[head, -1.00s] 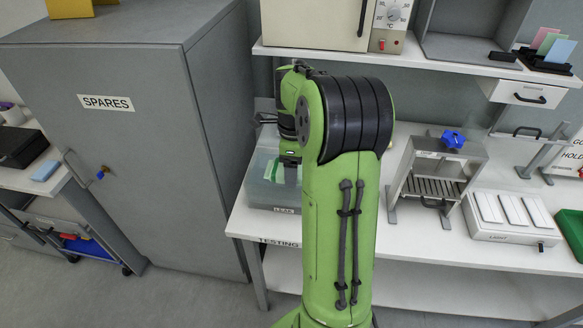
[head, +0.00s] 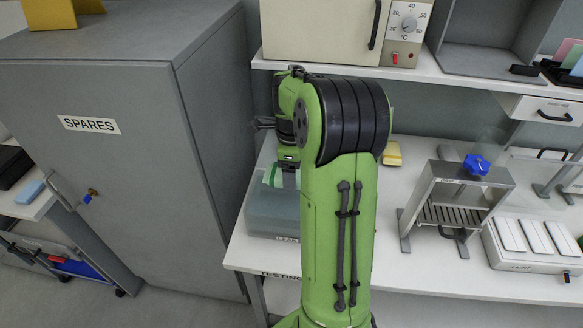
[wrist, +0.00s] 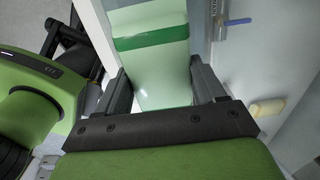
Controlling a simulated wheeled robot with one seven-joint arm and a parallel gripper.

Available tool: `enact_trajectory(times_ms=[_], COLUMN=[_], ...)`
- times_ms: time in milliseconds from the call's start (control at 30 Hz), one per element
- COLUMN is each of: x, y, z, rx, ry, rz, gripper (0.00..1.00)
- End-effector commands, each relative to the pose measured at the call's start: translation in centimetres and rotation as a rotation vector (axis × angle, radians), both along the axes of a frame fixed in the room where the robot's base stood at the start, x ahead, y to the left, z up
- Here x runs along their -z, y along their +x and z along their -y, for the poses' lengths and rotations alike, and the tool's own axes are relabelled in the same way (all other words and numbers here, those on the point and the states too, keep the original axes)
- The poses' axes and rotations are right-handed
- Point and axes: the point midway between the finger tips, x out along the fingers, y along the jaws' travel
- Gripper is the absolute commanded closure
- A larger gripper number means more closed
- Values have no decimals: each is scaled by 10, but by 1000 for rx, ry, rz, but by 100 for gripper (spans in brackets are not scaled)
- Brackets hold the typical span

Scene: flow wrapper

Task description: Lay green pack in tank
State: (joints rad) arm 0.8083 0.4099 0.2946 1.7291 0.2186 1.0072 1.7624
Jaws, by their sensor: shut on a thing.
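The green pack, pale with a green band (wrist: 150,40), lies between the two fingers of my gripper (wrist: 163,90) in the wrist view. My gripper is shut on it. In the head view a small green and white part of the pack (head: 270,176) shows beside my gripper (head: 287,176). The clear grey tank (head: 268,218) stands on the left end of the white bench. The pack and gripper appear at the tank's upper part; I cannot tell whether the pack is above the rim or inside. My arm hides the tank's right side.
A grey cabinet marked SPARES (head: 120,180) stands close at left. On the bench (head: 400,262) are a yellow block (head: 392,154), a metal stand with a blue knob (head: 455,200) and a light box (head: 530,245). A shelf with an oven (head: 318,30) hangs above.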

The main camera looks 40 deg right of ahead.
Motion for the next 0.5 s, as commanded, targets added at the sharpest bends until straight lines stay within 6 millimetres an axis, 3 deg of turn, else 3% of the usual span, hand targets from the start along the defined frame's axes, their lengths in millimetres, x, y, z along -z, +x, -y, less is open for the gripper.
enact_trajectory(times_ms=[300,500], x=[42,52], y=[0,0], z=[0,0], rx=[0,1], ry=[1,0], rz=[-1,0], gripper=[61,61])
